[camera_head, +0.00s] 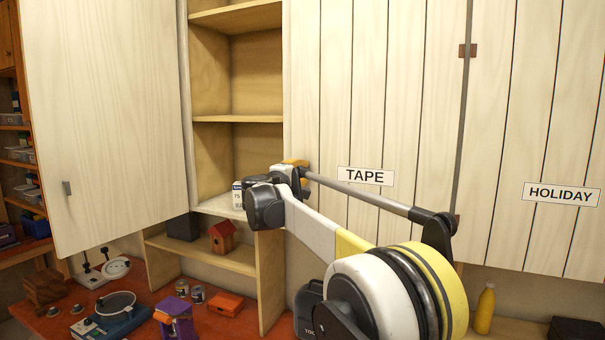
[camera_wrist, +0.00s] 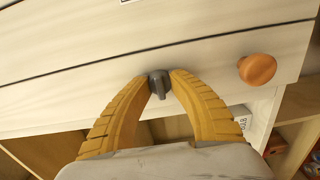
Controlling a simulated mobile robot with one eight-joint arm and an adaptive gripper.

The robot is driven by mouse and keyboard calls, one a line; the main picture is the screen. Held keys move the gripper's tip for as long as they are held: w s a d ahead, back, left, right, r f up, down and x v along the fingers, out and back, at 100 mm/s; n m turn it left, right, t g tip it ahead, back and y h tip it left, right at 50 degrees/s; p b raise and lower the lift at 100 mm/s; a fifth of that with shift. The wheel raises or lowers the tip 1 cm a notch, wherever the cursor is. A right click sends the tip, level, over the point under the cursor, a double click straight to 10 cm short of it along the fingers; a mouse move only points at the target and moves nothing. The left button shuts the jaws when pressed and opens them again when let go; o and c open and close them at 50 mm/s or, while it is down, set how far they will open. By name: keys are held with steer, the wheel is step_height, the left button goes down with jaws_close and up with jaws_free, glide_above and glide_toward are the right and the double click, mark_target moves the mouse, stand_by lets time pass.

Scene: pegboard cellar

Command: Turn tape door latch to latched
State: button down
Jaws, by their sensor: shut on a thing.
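The tape door (camera_head: 335,110) is a pale plank door with a TAPE label (camera_head: 365,176) in the head view. It appears closed. In the wrist view its pale face (camera_wrist: 150,40) fills the upper part. A small dark grey latch (camera_wrist: 158,84) sits near the door's lower edge, its lever pointing down in that picture. My gripper (camera_wrist: 160,80) has its two yellow fingertips closed on the latch from both sides. In the head view my gripper (camera_head: 296,168) is at the door's left edge, and my arm hides the latch.
An orange-brown knob (camera_wrist: 257,69) stands on the door to the right of my fingers. The open door (camera_head: 105,120) and bare shelves (camera_head: 237,118) are left of my gripper. A small white box (camera_head: 237,194) stands on the lower shelf. The HOLIDAY door (camera_head: 540,100) is right.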

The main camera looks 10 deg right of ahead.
steer(key=c, duration=1.1)
jaws_free()
steer(key=shift+d, duration=0.1)
steer(key=v, duration=1.2)
